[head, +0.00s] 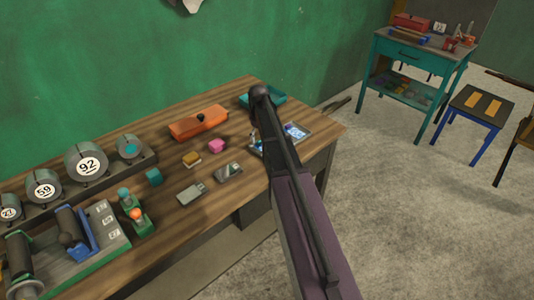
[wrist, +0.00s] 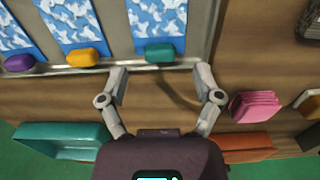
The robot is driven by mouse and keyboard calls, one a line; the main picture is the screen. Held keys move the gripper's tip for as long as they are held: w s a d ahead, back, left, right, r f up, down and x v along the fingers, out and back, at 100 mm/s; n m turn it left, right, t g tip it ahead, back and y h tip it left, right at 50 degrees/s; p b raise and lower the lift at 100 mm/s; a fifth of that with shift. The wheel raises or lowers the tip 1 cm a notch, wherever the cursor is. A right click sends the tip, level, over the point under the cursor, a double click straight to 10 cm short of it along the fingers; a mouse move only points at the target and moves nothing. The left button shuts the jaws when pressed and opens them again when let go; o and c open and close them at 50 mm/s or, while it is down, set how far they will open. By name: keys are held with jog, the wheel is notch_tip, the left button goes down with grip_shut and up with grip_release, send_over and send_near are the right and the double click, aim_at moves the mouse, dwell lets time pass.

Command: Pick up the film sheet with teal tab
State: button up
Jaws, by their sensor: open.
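The film sheet with teal tab (wrist: 158,20) lies at the top of the wrist view, a blue and white printed sheet with a rounded teal tab (wrist: 160,53) on its near end. It is the rightmost of three such sheets on a grey-edged tray (wrist: 218,30); the others have a yellow tab (wrist: 83,58) and a purple tab (wrist: 19,62). My gripper (wrist: 160,73) is open and empty, its fingertips apart on either side of the teal tab, close to it. Whether they touch it I cannot tell. In the head view my arm hides part of the tray (head: 306,138).
A pink stack (wrist: 255,106) and an orange box (wrist: 246,147) lie right of my gripper in the wrist view. A teal tray (wrist: 62,138) lies at lower left. The wooden workbench (head: 120,165) holds several other items. A green wall (head: 120,60) stands behind.

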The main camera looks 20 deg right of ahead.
jog(key=shift+f+b, duration=0.85)
jog(key=shift+f, duration=0.3)
jog(key=c, duration=1)
